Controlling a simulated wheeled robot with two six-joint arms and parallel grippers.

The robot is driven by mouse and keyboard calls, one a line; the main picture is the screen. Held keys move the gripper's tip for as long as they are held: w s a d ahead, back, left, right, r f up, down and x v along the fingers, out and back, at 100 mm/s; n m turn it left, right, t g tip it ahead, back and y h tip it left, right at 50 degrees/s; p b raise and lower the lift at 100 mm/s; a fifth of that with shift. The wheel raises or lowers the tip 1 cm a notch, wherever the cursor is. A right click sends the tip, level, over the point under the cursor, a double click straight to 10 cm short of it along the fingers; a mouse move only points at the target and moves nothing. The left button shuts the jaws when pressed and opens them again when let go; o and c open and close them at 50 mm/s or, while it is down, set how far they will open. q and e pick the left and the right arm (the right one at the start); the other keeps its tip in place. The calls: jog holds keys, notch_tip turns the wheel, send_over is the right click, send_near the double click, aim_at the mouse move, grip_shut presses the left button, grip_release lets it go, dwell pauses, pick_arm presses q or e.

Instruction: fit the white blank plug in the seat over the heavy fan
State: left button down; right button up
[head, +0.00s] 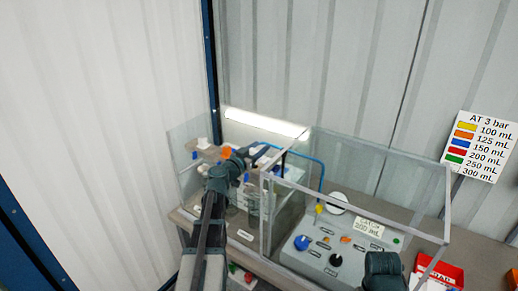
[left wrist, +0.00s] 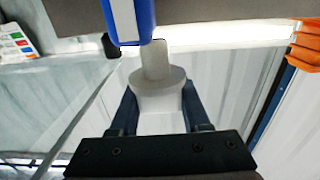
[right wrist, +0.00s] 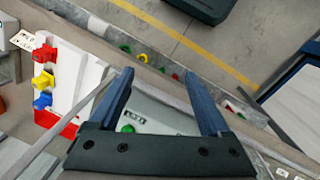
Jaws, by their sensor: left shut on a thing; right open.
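My left gripper (left wrist: 160,105) is shut on the white blank plug (left wrist: 158,85), a stepped piece with its narrow end pointing up in the left wrist view. That end is just below or against a blue and white part (left wrist: 128,18); I cannot tell whether they touch. A grey-brown board (left wrist: 220,10) is above. My right gripper (right wrist: 162,82) is open and empty.
In the right wrist view, a white rack (right wrist: 75,75) holds red, yellow and blue pieces. A colour chart (head: 482,147) hangs on the wall.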

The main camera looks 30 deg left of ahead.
aim_at(259, 163)
pick_arm(q)
jog(key=shift+f+b, duration=1.8)
jog(key=shift+c, duration=1.4)
grip_release()
jog(key=shift+s, duration=0.1)
jog(key=s+a, duration=0.1)
jog(key=s, duration=1.2)
jog(key=shift+s, duration=0.3)
